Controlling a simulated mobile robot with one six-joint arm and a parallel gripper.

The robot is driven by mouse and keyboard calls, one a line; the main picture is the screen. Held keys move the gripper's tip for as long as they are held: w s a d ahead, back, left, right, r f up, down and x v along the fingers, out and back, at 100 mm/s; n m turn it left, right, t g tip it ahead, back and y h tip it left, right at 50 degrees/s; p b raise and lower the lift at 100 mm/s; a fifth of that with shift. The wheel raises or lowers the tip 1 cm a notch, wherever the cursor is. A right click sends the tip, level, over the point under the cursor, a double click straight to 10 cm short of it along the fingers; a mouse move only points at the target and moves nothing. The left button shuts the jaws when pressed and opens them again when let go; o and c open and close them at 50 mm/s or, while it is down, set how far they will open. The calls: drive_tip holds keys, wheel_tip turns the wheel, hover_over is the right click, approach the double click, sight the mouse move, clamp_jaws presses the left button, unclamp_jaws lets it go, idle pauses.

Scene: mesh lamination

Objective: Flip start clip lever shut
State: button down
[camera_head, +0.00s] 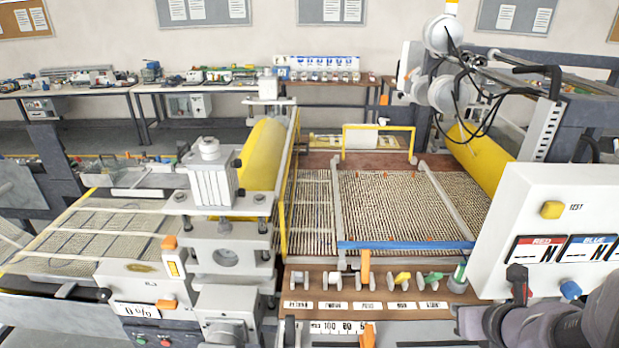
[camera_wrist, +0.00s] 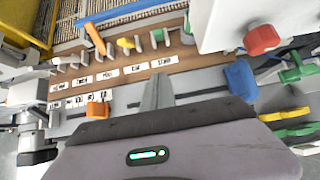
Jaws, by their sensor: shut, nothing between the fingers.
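A row of small clips stands on a brown strip (camera_head: 345,288) along the front of the mesh bed, with white labels below. The row has grey clips (camera_head: 334,280), a yellow one (camera_head: 402,278), an upright orange lever (camera_head: 365,264) and a green-topped piece (camera_head: 458,275) at the right end. The labels are too small to read surely, so I cannot tell which clip is the start clip. In the wrist view the orange lever (camera_wrist: 94,38) leans left beside the yellow clip (camera_wrist: 124,45). My gripper (camera_wrist: 158,90) is shut and empty, below the strip's right part, apart from the clips.
A white control box (camera_head: 545,215) with red and blue displays overhangs at right. Its red knob (camera_wrist: 262,40) and blue knob (camera_wrist: 240,80) are right of my gripper. A blue bar (camera_head: 405,245) lies behind the clips. A lower orange piece (camera_wrist: 97,108) sits left of my gripper.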

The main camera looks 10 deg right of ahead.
sight(432, 278)
drive_tip(key=b+x, duration=0.1)
drive_tip(key=x, duration=0.3)
drive_tip(key=b+x, duration=0.2)
drive_tip(key=x, duration=0.3)
drive_tip(key=shift+s+d+f, duration=0.2)
drive_tip(key=shift+f, duration=0.1)
drive_tip(key=w, duration=0.1)
drive_tip(key=w+r, duration=0.1)
drive_tip(key=w+p, duration=0.1)
drive_tip(key=shift+w+d+r, duration=0.15)
drive_tip(key=shift+d+r, duration=0.1)
drive_tip(key=shift+d, duration=0.15)
drive_tip(key=shift+w+d+r, duration=0.1)
drive_tip(key=shift+w+r, duration=0.05)
drive_tip(key=shift+w, duration=0.25)
drive_tip(key=shift+r+p, duration=0.15)
drive_tip(key=shift+p, duration=0.4)
